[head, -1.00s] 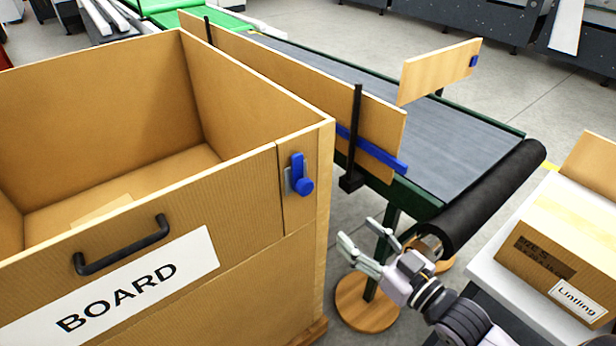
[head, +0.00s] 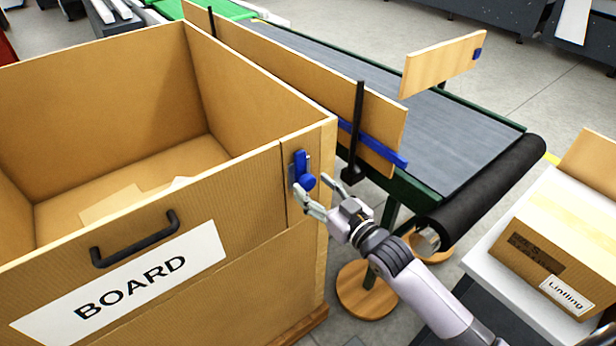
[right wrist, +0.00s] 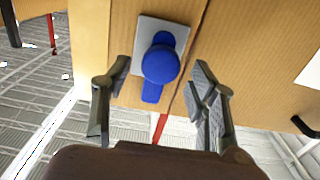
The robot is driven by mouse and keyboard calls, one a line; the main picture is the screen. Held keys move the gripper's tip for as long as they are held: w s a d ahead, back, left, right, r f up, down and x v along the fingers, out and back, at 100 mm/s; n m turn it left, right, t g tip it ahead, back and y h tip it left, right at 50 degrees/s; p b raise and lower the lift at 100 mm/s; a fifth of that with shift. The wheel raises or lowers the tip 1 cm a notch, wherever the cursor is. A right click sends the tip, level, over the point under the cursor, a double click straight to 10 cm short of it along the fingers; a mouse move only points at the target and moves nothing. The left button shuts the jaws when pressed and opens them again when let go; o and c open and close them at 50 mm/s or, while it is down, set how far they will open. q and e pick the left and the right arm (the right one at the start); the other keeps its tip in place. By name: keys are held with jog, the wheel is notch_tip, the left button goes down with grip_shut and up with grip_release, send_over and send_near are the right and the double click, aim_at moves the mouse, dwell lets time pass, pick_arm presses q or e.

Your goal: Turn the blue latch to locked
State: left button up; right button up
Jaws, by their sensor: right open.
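The blue latch (head: 301,160) is on the front panel of the wooden BOARD bin, near its right corner. Its handle points up from the round knob in the head view. In the right wrist view the latch (right wrist: 160,64) sits on a grey plate, its knob ahead of and roughly between my fingers. My right gripper (head: 313,185) is open and empty, its fingertips close to the knob. In the right wrist view the open fingers (right wrist: 160,84) stand either side of the knob; contact cannot be told. My left gripper is not in view.
The BOARD bin (head: 255,215) has a black handle (head: 135,240) left of the latch. A conveyor (head: 455,150) with a black end roller (head: 480,185) runs behind my right arm. A labelled carton (head: 550,265) stands at the right. Floor shows between bin and conveyor.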

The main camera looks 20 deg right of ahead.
aim_at(310, 184)
jog(key=shift+x, duration=1.5)
grip_shut()
